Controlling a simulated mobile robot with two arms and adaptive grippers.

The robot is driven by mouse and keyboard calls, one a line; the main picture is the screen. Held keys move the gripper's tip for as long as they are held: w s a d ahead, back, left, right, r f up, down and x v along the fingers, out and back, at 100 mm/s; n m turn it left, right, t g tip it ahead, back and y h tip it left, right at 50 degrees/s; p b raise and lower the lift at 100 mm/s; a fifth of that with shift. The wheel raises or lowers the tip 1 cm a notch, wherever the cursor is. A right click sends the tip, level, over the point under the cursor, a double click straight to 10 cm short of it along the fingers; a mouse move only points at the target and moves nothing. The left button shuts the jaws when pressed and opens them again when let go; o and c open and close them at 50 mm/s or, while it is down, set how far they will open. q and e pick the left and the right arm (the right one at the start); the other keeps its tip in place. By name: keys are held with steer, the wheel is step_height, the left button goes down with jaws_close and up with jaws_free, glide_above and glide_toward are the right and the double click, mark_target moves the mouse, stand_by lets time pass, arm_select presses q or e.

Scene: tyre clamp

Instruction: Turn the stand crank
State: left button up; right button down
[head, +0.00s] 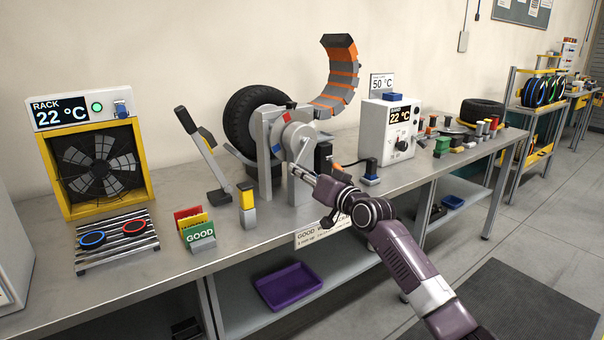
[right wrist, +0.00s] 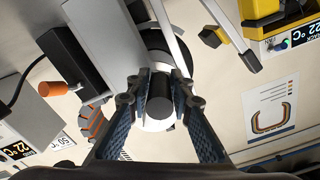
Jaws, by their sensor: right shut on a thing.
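The tyre stand (head: 264,150) has grey uprights on the bench and carries a black tyre (head: 246,108). Its crank (head: 297,140) is a light grey round plate and arm on the front side. My right gripper (head: 297,171) reaches the crank from the right. In the right wrist view, the fingers (right wrist: 160,105) are closed on both sides of the dark crank handle (right wrist: 160,92). The handle is mostly hidden by the gripper in the head view. My left gripper is not in view.
A curved orange and grey segmented band (head: 343,80) rises behind the stand. A heater box (head: 388,130) stands right. A fan rack (head: 98,160), roller tray (head: 117,240) and coloured cards (head: 195,228) are at left.

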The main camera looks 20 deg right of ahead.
steer(key=shift+a+r, duration=0.25)
steer(key=shift+r, duration=0.25)
steer(key=c, duration=2.1)
jaws_free()
steer(key=o, duration=0.3)
steer(key=shift+a, duration=0.2)
steer(key=shift+o, duration=0.2)
steer(key=shift+d+f, duration=0.25)
steer(key=v, duration=1.2)
